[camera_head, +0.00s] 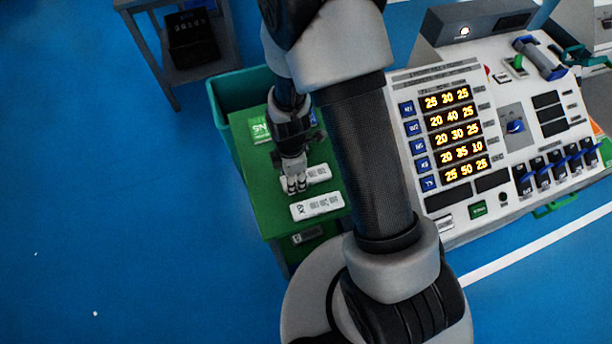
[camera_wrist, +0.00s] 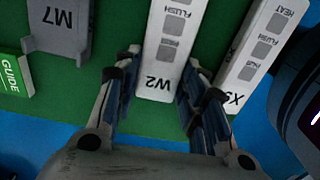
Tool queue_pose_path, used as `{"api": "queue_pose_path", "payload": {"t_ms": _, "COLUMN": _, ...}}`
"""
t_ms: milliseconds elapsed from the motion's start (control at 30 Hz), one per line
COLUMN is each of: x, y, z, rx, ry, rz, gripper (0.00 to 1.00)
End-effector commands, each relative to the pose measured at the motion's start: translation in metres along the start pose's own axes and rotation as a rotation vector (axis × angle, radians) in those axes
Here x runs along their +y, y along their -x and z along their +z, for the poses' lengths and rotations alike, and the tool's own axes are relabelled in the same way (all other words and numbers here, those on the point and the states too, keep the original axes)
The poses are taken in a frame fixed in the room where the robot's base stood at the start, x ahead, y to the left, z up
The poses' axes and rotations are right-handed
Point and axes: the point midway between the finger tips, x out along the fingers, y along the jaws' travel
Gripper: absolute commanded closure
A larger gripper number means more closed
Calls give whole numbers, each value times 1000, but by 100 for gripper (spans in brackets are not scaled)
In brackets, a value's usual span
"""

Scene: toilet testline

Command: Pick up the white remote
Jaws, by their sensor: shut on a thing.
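A white remote marked W2 (camera_wrist: 163,48) lies on the green table top (camera_head: 258,188), between the two fingers of my gripper (camera_wrist: 162,78). The fingers are shut on its sides near its lettered end. In the head view my gripper (camera_head: 295,187) points down at the left end of this remote (camera_head: 319,174), partly covering it. I cannot tell whether the remote is lifted. A second white remote (camera_head: 317,206) lies apart, nearer the front. It shows in the wrist view as the one marked X9 (camera_wrist: 252,52), right of the gripper.
A grey piece marked M7 (camera_wrist: 62,28) and a green GUIDE item (camera_wrist: 12,75) are left of the gripper in the wrist view. A control panel (camera_head: 500,130) stands right of the table, and a dark shelf (camera_head: 190,70) stands behind. Blue floor is free at left.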

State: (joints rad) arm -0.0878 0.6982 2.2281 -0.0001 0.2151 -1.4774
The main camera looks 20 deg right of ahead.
Motion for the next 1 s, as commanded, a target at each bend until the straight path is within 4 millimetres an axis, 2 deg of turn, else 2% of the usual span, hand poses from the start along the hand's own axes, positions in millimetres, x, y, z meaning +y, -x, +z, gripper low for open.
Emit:
{"api": "queue_pose_path", "payload": {"t_ms": 300, "x": 0, "y": 0, "z": 0, "rx": 0, "ry": 0, "rz": 0, "gripper": 88}}
{"api": "queue_pose_path", "payload": {"t_ms": 667, "x": 0, "y": 7, "z": 0, "rx": 0, "ry": 0, "rz": 1, "gripper": 88}}
{"api": "queue_pose_path", "payload": {"t_ms": 867, "x": 1, "y": 37, "z": 0, "rx": 0, "ry": 0, "rz": 4, "gripper": 88}}
{"api": "queue_pose_path", "payload": {"t_ms": 1000, "x": 2, "y": 75, "z": 0, "rx": 1, "ry": 0, "rz": 6, "gripper": 88}}
